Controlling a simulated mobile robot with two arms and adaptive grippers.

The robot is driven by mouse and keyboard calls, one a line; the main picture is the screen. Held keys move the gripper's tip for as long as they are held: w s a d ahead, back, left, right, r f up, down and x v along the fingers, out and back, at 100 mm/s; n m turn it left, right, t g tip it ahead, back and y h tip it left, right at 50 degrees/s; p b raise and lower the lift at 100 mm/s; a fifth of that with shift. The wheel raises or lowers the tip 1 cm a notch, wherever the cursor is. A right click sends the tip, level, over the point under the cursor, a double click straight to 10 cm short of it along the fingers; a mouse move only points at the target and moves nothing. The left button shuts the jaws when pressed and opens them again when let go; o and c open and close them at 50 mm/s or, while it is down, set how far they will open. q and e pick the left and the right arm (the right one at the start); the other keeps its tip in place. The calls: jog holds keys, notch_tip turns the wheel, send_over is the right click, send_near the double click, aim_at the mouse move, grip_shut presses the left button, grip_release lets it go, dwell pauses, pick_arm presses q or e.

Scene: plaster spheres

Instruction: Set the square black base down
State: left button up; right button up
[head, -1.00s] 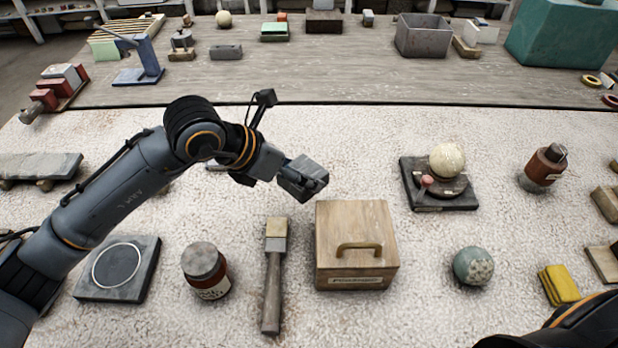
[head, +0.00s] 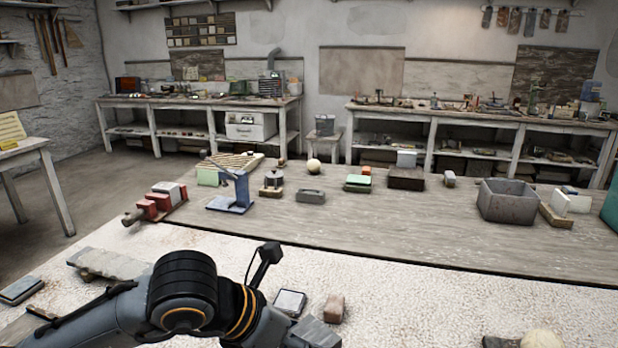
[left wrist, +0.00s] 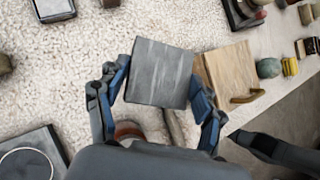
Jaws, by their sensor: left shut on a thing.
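The square black base (left wrist: 160,73) shows in the left wrist view as a dark grey square slab with streaks. My left gripper (left wrist: 160,84) is shut on it, with a blue finger at each side. In the head view the base (head: 316,333) shows only partly at the bottom edge, beyond my left arm. In the wrist view it hangs over the pale table (left wrist: 60,95), beside the wooden box with a handle (left wrist: 234,76). Its height above the table is hard to tell. My right gripper is not in view.
In the wrist view, a dark slab with a ring (left wrist: 22,156) lies lower left, and a jar (left wrist: 128,130) is partly hidden below the base. In the head view, a framed square slab (head: 289,302) and brown block (head: 333,308) lie near the gripper.

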pick_arm(q)
jog(key=w+a+r+n+t+y+p, duration=0.1)
jog(key=w+a+r+n+t+y, duration=0.1)
jog(key=a+n, duration=0.4)
jog(key=w+a+r+n+t+y+p, duration=0.1)
jog(key=w+a+r+n+y, duration=0.3)
jog(key=a, duration=0.9)
jog(key=shift+w+r+n+t+y, duration=0.4)
jog(key=shift+w+n+t+y, duration=0.15)
jog(key=shift+n, duration=0.45)
jog(key=shift+s, duration=0.1)
